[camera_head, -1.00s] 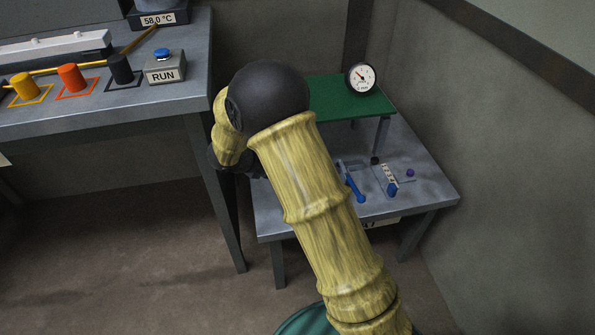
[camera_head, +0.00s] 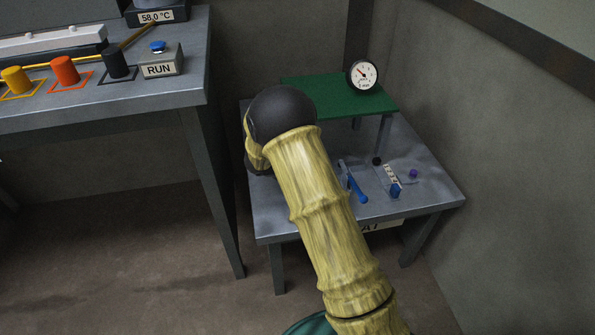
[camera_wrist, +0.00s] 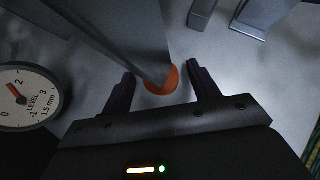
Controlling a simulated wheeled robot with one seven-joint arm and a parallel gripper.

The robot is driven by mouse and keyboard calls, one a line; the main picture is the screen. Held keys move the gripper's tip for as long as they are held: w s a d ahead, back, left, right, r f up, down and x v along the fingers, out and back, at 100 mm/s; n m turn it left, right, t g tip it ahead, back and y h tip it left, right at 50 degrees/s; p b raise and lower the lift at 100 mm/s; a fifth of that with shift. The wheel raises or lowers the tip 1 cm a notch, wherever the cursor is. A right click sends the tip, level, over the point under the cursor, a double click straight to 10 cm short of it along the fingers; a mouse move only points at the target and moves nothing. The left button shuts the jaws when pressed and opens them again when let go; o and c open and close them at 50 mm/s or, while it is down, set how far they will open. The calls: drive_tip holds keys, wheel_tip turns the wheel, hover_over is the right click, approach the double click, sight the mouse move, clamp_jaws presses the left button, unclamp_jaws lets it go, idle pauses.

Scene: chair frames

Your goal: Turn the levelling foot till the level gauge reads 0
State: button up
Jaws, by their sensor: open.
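The levelling foot is an orange disc (camera_wrist: 158,88) at the bottom of a grey leg (camera_wrist: 135,40) in the wrist view. My gripper (camera_wrist: 161,70) is open, with one dark finger on each side of the foot and a visible gap to each. The foot is hidden behind my arm in the head view. The level gauge (camera_head: 363,76) is a round white dial at the back of the green plate (camera_head: 325,97). It also shows at the left of the wrist view (camera_wrist: 30,98), its orange needle off to one side; I cannot read the exact value.
A grey low table (camera_head: 430,185) bears the green plate's legs, a blue lever (camera_head: 357,187), a small blue part (camera_head: 395,191) and a purple knob (camera_head: 413,174). A higher bench (camera_head: 120,100) with a RUN box (camera_head: 160,62) stands at the left. Walls close off the back and right.

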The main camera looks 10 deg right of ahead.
drive_tip(key=c, duration=1)
drive_tip(key=shift+o, duration=0.2)
drive_tip(key=shift+f+n+t+b, duration=0.15)
drive_tip(key=shift+n+t+b, duration=0.15)
drive_tip(key=shift+b, duration=0.55)
